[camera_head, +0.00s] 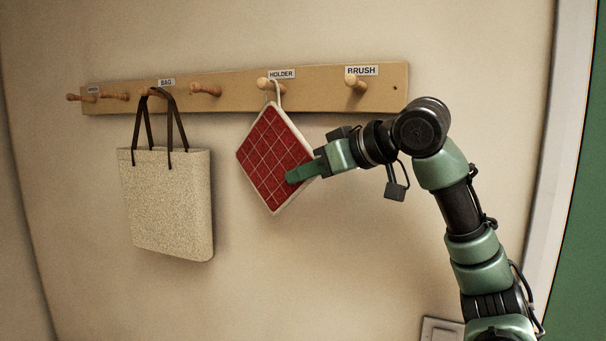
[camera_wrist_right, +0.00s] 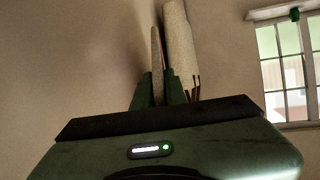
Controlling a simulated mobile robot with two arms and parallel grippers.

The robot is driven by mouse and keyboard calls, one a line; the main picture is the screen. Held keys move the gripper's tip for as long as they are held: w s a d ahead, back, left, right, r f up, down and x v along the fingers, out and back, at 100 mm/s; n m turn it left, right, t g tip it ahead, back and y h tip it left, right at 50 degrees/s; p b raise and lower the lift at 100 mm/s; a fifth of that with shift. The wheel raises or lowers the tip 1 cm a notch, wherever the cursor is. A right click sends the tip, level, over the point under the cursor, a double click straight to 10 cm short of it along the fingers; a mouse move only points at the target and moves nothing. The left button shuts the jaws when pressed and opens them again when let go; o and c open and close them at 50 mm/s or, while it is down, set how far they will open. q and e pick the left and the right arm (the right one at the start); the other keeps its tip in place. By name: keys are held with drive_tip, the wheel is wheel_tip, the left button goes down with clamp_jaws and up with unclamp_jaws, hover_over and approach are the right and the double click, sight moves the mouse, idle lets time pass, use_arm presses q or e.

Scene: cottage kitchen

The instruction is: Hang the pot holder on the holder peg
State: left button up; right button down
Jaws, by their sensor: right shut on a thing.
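The red quilted pot holder (camera_head: 268,150) with a white edge is tilted on one corner below the HOLDER label (camera_head: 282,74). Its white loop (camera_head: 277,92) reaches up to the wooden holder peg (camera_head: 265,84) and appears to be over or right at it; I cannot tell exactly how it sits. My right gripper (camera_head: 304,172) is shut on the pot holder near its lower right edge. In the right wrist view the fingers (camera_wrist_right: 160,88) pinch the pot holder (camera_wrist_right: 157,62), seen edge-on. My left gripper is in neither view.
The wooden peg rail (camera_head: 326,96) runs along the wall. A beige bag (camera_head: 170,205) hangs by dark straps at the BAG label, left of the pot holder. The BRUSH peg (camera_head: 355,86) is bare. A window (camera_wrist_right: 290,65) shows in the right wrist view.

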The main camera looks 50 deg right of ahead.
drive_tip(key=c, duration=1.4)
unclamp_jaws()
drive_tip(key=shift+o, duration=0.2)
drive_tip(key=b+v, duration=0.2)
drive_tip(key=v, duration=0.5)
drive_tip(key=shift+s+r, duration=0.2)
drive_tip(key=shift+s, duration=0.15)
